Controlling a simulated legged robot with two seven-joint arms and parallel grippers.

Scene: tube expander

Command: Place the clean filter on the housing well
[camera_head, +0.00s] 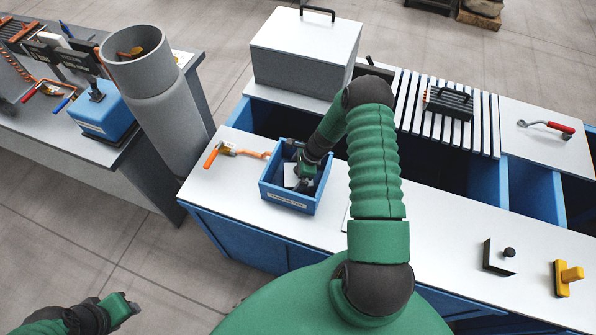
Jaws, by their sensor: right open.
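A white flat piece (291,176), which may be the clean filter, lies inside a small blue bin (291,204) with a label on its front. My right gripper (301,180) reaches down into this bin, open, right beside or over the white piece; contact cannot be told. The bin walls and the gripper hide part of the piece. My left gripper (128,304) is at the bottom left, over the floor and away from the bench; its jaws are unclear. I cannot tell for sure which part is the housing well; dark openings (434,160) show in the blue bench behind my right arm.
An orange-handled tool (228,151) lies left of the bin. A large white-topped box (304,45) stands behind. A dark handled block (448,103) rests on slats. A grey cylinder (160,100) stands left.

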